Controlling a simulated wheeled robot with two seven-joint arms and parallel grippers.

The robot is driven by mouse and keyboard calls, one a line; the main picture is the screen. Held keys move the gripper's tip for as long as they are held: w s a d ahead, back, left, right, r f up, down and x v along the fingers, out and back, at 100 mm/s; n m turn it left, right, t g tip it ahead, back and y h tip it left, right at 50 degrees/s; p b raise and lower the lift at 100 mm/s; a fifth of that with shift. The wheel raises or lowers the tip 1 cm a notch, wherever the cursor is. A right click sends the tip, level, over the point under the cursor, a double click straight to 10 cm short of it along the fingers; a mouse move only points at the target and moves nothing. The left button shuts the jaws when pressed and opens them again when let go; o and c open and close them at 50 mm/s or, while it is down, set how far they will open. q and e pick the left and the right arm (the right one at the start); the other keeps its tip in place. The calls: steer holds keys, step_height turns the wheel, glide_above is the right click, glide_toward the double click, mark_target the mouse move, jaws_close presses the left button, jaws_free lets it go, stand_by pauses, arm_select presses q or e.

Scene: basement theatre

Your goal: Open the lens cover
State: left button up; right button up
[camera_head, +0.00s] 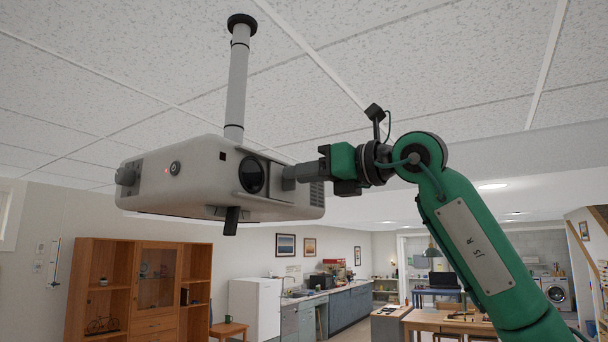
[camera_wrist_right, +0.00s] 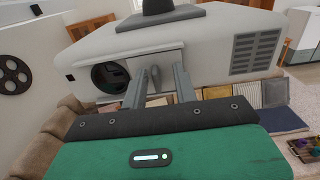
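A grey-white projector (camera_head: 205,180) hangs from the ceiling on a pole. Its round dark lens (camera_head: 251,175) shows in the front face, and it also shows in the right wrist view (camera_wrist_right: 110,75). A pale lens cover panel (camera_wrist_right: 163,62) with a small grey knob (camera_wrist_right: 155,76) is beside the lens, which is largely exposed. My right gripper (camera_head: 286,177) is at the front face, just right of the lens in the head view. In the wrist view its two fingers (camera_wrist_right: 161,68) are apart, with the knob between them; contact is unclear. My left gripper is not in view.
The ceiling pole (camera_head: 236,85) rises from the projector's top. A small dark part (camera_head: 231,220) hangs below its body. A wooden cabinet (camera_head: 130,290) stands far below left. The air in front of the projector looks clear apart from my right arm.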

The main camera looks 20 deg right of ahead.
steer(key=b+v, duration=0.5)
steer(key=v, duration=0.8)
steer(key=shift+s+d, duration=0.2)
steer(key=shift+s, duration=0.05)
steer(key=shift+w, duration=0.1)
